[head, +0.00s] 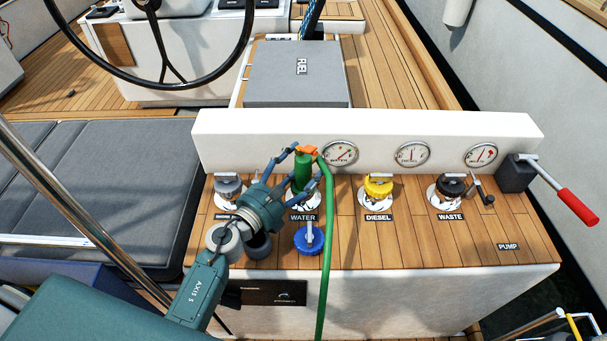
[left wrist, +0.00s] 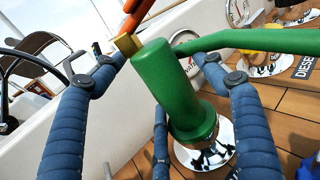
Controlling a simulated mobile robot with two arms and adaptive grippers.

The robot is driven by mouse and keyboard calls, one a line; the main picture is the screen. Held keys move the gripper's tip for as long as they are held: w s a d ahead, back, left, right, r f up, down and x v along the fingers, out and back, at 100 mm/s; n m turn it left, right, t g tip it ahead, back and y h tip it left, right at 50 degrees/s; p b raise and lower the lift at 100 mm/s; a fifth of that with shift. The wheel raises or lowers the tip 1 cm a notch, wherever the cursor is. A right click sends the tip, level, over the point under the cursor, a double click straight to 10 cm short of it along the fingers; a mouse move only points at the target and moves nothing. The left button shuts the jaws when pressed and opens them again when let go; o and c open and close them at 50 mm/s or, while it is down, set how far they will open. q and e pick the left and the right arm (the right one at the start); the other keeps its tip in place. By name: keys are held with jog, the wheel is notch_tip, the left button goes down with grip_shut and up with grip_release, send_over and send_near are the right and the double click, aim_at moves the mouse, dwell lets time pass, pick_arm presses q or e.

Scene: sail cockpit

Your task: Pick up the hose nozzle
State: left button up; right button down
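The green hose nozzle (head: 302,172) stands upright at the round metal water deck fitting (left wrist: 217,150), with an orange part at its top. The nozzle (left wrist: 170,85) fills the middle of the left wrist view. A green hose (head: 327,225) runs from its top down past the console's front. My left gripper (head: 306,165) is open, with its blue fingers on either side of the nozzle. In the left wrist view, a gap shows between the left finger and the nozzle; the right finger passes close by the hose, and contact there cannot be told. My right gripper is not in view.
A blue cap (head: 309,238) lies below the WATER label. The yellow diesel cap (head: 378,187) and black waste cap (head: 452,187) stand to the right. Behind is a white panel (head: 230,135) with gauges. A red-handled pump lever (head: 578,207) is at far right.

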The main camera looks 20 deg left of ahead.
pick_arm(q)
jog(key=shift+s+r, duration=0.1)
jog(key=c, duration=1.6)
jog(key=shift+r, duration=0.1)
jog(key=shift+c, duration=0.6)
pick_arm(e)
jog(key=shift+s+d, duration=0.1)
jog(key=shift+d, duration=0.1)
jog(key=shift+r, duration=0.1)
